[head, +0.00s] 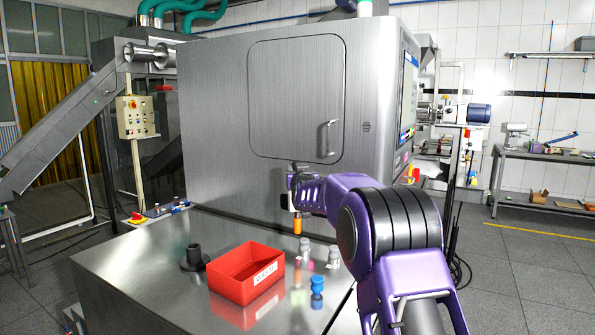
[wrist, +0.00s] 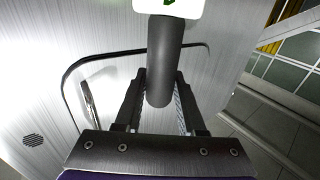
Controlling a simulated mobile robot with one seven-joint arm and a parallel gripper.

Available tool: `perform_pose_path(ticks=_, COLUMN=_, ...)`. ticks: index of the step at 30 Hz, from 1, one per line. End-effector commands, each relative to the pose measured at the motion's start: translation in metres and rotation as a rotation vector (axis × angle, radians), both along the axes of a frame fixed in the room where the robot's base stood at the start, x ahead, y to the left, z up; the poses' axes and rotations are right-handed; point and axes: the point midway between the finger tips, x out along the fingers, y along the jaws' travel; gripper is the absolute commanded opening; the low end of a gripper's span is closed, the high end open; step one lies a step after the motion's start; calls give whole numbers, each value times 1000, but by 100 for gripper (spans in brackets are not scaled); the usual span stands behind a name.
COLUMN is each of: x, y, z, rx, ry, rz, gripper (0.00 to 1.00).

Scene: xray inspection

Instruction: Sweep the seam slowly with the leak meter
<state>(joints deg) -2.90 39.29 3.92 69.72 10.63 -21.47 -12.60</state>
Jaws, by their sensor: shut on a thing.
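The leak meter (wrist: 165,60) shows in the wrist view as a dark round handle with a white head and a green mark at the top edge. My gripper (wrist: 160,105) is shut on its handle. In the head view my gripper (head: 297,182) is in front of the steel cabinet, just below the door's lower edge; the meter is mostly hidden there. The seam (head: 250,95) is the dark rounded outline of the cabinet door (head: 295,90). In the wrist view the seam (wrist: 100,56) passes behind the meter. I cannot tell whether the meter touches it.
A door handle (head: 329,138) sticks out near the seam's right side.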

Motion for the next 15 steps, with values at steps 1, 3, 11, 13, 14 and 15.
perform_pose_path(ticks=1, x=0, y=0, z=6, rx=0, ry=-4, rz=0, gripper=0)
perform_pose_path(ticks=3, x=0, y=0, z=13, rx=0, ry=-4, rz=0, gripper=0)
perform_pose_path(ticks=11, x=0, y=0, z=40, rx=0, ry=-5, rz=0, gripper=0)
perform_pose_path(ticks=13, x=0, y=0, z=46, rx=0, ry=-4, rz=0, gripper=0)
perform_pose_path(ticks=14, x=0, y=0, z=49, rx=0, ry=-4, rz=0, gripper=0)
perform_pose_path(ticks=15, x=0, y=0, z=53, rx=0, ry=-4, rz=0, gripper=0)
